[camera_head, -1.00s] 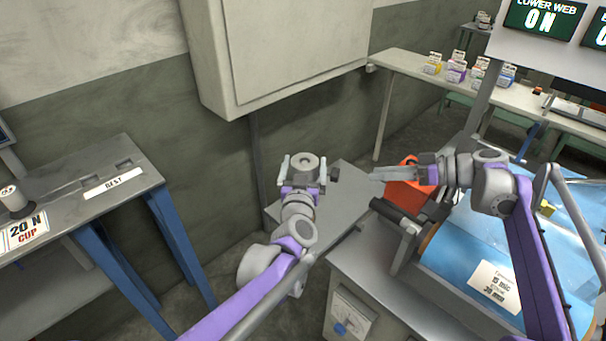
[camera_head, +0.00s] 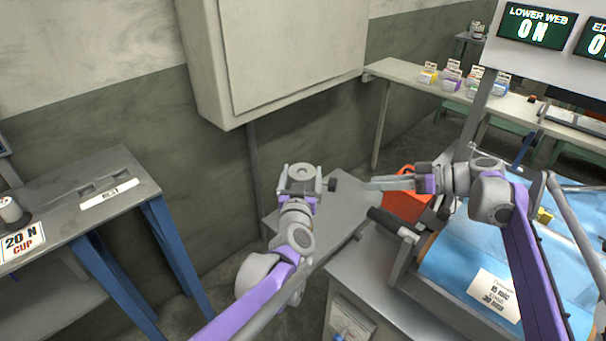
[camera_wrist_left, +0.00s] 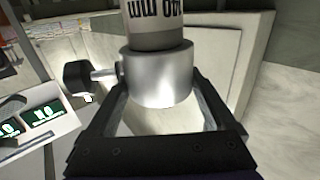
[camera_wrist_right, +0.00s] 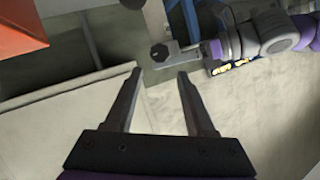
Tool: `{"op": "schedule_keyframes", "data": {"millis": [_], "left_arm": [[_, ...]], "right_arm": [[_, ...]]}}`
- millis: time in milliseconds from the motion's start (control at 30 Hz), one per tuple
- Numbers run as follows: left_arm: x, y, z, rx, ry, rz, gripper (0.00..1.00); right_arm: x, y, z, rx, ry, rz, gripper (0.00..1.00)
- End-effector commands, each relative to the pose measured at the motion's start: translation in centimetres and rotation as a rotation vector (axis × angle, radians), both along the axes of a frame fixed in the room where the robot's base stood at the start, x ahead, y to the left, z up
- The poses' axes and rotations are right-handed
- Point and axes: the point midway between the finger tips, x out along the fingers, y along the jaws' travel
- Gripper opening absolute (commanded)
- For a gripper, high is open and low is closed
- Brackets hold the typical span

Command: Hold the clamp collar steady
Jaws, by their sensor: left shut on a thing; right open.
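The clamp collar (camera_head: 303,170) is a silver ring with a black knob (camera_head: 332,185) on its right side. My left gripper (camera_head: 301,178) has one finger on each side of the collar and is shut on it. In the left wrist view the collar (camera_wrist_left: 157,78) sits around a grey cylinder (camera_wrist_left: 152,38) marked "40 mm", with the knob (camera_wrist_left: 77,77) at left. My right gripper (camera_head: 368,184) is open and empty, right of the knob and apart from it. In the right wrist view the knob (camera_wrist_right: 159,53) shows just beyond and between the fingertips (camera_wrist_right: 159,74).
An orange container (camera_head: 402,208) stands behind and below my right gripper. A blue-covered roller (camera_head: 460,265) is at lower right. A grey bench (camera_head: 75,215) is at left, and a large wall cabinet (camera_head: 290,50) is behind. A shelf with small boxes (camera_head: 452,79) is at back right.

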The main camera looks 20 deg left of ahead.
Motion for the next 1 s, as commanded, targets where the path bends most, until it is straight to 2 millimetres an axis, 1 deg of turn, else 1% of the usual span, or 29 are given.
{"op": "schedule_keyframes", "data": {"millis": [33, 100, 333, 467, 533, 667, 900, 1000], "left_arm": [[0.0, 0.0, 0.0, 0.000, 0.000, 0.000, 0.00], [0.0, 0.0, 0.0, 0.000, 0.000, 0.000, 0.00], [0.0, 0.0, 0.0, 0.000, 0.000, -0.001, 0.00], [0.0, 0.0, 0.0, 0.000, 0.000, -0.001, 0.00], [0.0, 0.0, 0.0, 0.000, 0.001, -0.001, 0.00], [0.0, 0.0, 0.0, 0.000, 0.001, -0.001, 0.00], [0.0, 0.0, 0.0, 0.000, 0.001, -0.001, 0.00], [0.0, 0.0, 0.0, -0.001, 0.001, -0.001, 0.00]], "right_arm": [[0.1, 0.0, 0.0, -0.002, -0.009, 0.006, 0.66], [0.3, 0.1, 0.2, -0.011, -0.051, 0.031, 0.76], [0.9, 0.2, 0.8, -0.054, -0.287, 0.178, 0.76], [1.0, 0.5, 0.8, -0.065, -0.360, 0.225, 0.76], [1.0, 1.1, 0.7, -0.065, -0.373, 0.234, 0.76], [0.9, 2.9, -0.1, -0.065, -0.372, 0.235, 0.76], [0.8, 7.5, -2.0, -0.065, -0.371, 0.234, 0.76], [0.8, 9.0, -2.7, -0.065, -0.371, 0.233, 0.76]]}}
